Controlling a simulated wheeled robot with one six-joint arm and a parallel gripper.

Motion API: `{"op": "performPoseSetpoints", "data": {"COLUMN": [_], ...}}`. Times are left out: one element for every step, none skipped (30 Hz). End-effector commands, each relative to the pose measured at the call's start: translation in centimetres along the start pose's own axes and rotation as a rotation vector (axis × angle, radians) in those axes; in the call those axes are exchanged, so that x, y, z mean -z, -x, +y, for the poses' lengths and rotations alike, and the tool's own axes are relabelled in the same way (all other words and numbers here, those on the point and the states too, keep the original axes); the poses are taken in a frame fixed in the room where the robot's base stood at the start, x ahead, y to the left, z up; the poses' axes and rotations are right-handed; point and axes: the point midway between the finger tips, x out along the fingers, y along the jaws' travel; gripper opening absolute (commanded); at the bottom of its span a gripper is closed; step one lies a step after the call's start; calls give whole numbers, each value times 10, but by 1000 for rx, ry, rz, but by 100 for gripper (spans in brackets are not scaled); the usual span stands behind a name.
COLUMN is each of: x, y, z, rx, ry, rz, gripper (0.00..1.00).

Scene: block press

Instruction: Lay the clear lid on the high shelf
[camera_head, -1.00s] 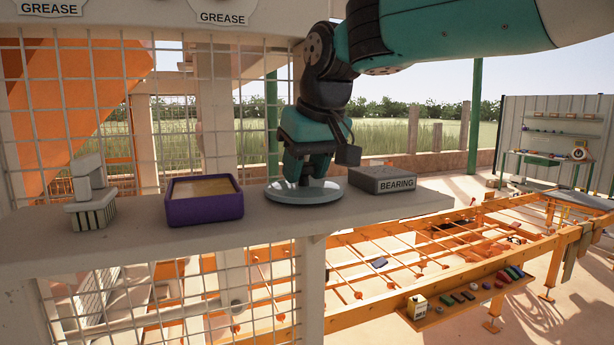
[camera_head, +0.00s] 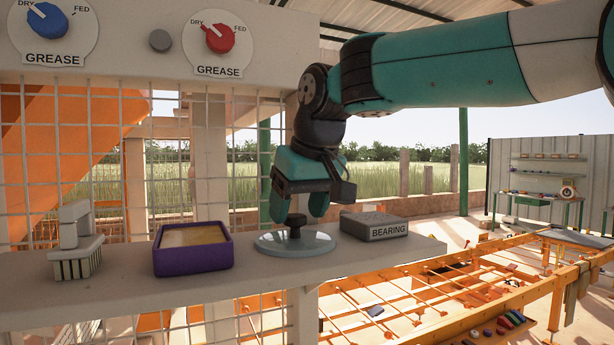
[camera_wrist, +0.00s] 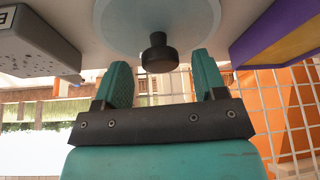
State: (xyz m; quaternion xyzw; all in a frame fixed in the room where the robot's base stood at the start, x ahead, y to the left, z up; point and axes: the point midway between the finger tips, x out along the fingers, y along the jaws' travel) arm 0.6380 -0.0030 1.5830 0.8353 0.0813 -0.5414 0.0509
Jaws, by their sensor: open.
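The clear lid (camera_head: 294,243) is a round, pale glassy disc with a dark knob (camera_head: 296,226). It lies flat on the high shelf (camera_head: 120,285), between the purple box and the grey bearing block. My gripper (camera_head: 298,208) is above the lid with its teal fingers open, one on each side of the knob and apart from it. The wrist view shows the knob (camera_wrist: 159,54) between the two spread fingers (camera_wrist: 160,82), with a gap on both sides. The lid's disc (camera_wrist: 120,22) also shows there, cut off by the frame's top edge.
The purple box (camera_head: 192,250) with tan contents stands left of the lid. The grey block marked BEARING (camera_head: 374,226) is close on its right. A pale brush-like object (camera_head: 76,243) stands at the left. A wire mesh (camera_head: 110,180) rises behind the shelf.

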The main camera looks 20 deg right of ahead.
Motion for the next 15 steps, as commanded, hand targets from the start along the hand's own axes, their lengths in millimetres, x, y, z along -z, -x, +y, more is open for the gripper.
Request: {"op": "performPoseSetpoints", "data": {"x": [-1,-1,0,-1,-1,0,0,0,-1,0,1,1,1,1,0], "y": [9,16,26,32,39,49,56,62,69,77,83,88,92,94,97], "z": [0,0,0,-1,-1,-1,-1,-1,-1,-1,-1,-1,-1,-1,0], "rx": [1,1,1,1,2,1,1,1,2,2,1,0,0,0,0], "ry": [0,0,1,2,2,2,2,1,2,0,2,1,2,2,2], "rz": [8,7,7,7,7,6,6,6,5,5,3,2,2,2,2], "gripper": [65,65,65,65,65,65,65,65,65,65,65,65,65,65,65]}}
